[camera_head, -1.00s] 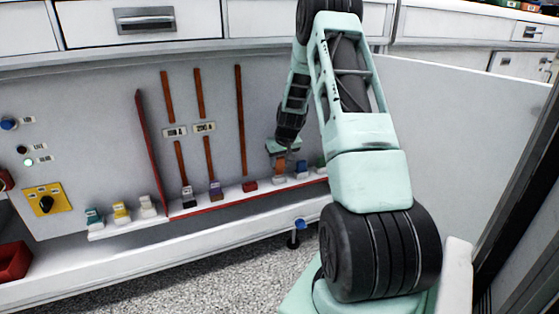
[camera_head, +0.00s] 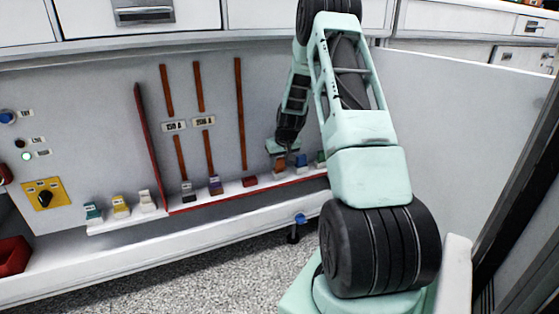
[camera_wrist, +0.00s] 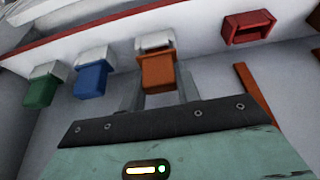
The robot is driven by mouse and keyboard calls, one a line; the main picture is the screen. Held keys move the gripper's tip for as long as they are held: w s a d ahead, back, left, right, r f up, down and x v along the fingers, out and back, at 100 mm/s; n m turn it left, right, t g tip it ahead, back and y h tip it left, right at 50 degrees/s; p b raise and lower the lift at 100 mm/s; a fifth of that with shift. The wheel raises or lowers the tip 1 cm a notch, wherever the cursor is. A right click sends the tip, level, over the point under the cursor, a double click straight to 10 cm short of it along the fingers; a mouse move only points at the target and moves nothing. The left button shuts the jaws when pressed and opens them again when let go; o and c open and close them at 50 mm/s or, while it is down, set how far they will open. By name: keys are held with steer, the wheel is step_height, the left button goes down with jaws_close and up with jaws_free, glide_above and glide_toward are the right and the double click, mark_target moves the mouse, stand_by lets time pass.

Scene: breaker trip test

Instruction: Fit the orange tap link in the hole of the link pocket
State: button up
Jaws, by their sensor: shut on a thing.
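The orange tap link (camera_wrist: 158,72) is between the two fingers of my gripper (camera_wrist: 160,88) in the wrist view, and the gripper is shut on it. A white block (camera_wrist: 155,42) adjoins the link on its shelf side; I cannot tell whether the link is seated in it or clear of it. In the head view the link (camera_head: 280,164) shows just under my gripper (camera_head: 281,154). The red link pocket (camera_wrist: 248,27), with a dark opening, is on the shelf beside the link; in the head view the pocket (camera_head: 250,181) is left of it.
A blue link (camera_wrist: 90,79) and a green link (camera_wrist: 41,90) stand close beside the orange one. Black (camera_head: 188,192) and purple (camera_head: 215,186) pieces stand left of the pocket. The red-edged shelf (camera_head: 225,195) runs under them, against the grey panel (camera_head: 220,80).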

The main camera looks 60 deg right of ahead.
steer(key=shift+f, duration=0.45)
steer(key=o, duration=1.1)
steer(key=shift+r, duration=0.1)
steer(key=p+v, duration=0.7)
steer(key=v, duration=1)
steer(key=shift+p, duration=0.35)
steer(key=shift+r, duration=0.15)
